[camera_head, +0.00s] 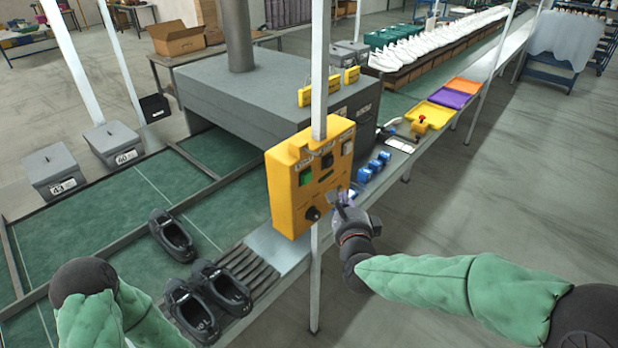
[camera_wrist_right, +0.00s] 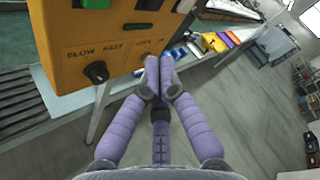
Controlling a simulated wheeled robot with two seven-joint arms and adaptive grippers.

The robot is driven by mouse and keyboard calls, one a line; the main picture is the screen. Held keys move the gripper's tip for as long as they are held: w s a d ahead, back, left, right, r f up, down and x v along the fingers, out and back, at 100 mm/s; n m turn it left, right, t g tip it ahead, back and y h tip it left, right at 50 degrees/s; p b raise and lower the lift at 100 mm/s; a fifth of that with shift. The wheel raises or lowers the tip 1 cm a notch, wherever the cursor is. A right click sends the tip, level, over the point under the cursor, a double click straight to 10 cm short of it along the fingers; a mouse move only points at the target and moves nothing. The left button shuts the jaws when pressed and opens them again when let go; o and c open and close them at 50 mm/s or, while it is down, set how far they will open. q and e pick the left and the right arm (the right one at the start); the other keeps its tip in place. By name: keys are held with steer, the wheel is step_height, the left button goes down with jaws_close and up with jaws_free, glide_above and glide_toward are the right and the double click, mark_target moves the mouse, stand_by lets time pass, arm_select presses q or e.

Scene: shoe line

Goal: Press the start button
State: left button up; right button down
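A yellow control box (camera_head: 284,190) is fixed to a pole beside the conveyor line. Its panel carries a green square button (camera_head: 305,177), a dark square one (camera_head: 327,160), a pale one (camera_head: 347,147) and a black knob (camera_head: 312,213). In the right wrist view the knob (camera_wrist_right: 97,72) sits under the words SLOW and FAST. My right gripper (camera_head: 342,197) is at the panel's lower right; its fingertips (camera_wrist_right: 153,62) are together with nothing seen between them. They hide part of the panel, and contact is unclear. My left arm shows at lower left, but its gripper is not visible.
Black shoes (camera_head: 192,310) stand on and beside the rollers. A grey machine hood (camera_head: 225,85) stands behind. The floor at right is clear.

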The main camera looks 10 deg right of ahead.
mark_target(307, 177)
steer(key=w+a+p, duration=0.2)
steer(key=w+a, duration=0.3)
steer(key=w, duration=0.1)
steer(key=shift+w, duration=0.2)
stand_by(0.4)
steer(key=shift+w+a, duration=0.1)
stand_by(1.0)
steer(key=shift+w+a+b, duration=0.2)
steer(key=shift+w+b, duration=0.05)
steer(key=shift+b, duration=0.1)
